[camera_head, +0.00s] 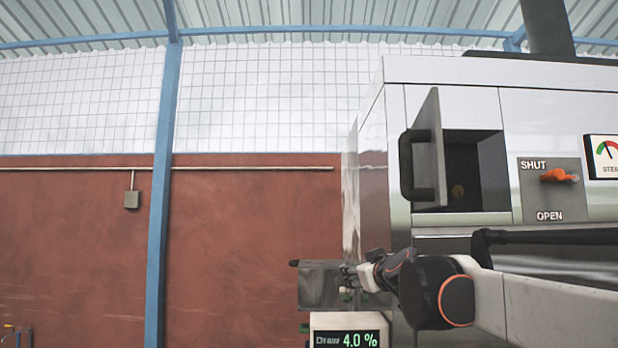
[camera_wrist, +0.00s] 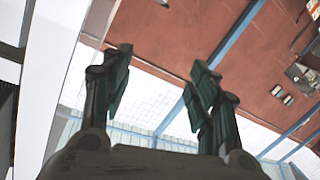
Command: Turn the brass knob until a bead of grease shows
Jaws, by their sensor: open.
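My gripper (camera_head: 350,272) is low and to the left of that compartment, outside the machine's front left edge. In the wrist view my gripper (camera_wrist: 160,72) has its two fingers well apart with nothing between them. The knob does not show in the wrist view.
The compartment's door (camera_head: 427,150) stands open with a black handle (camera_head: 408,165). An orange lever (camera_head: 558,175) sits between SHUT and OPEN labels, beside a steam gauge (camera_head: 606,155). A display (camera_head: 345,338) reads Draw 4.0 %. A grey metal box (camera_head: 318,285) is by my gripper.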

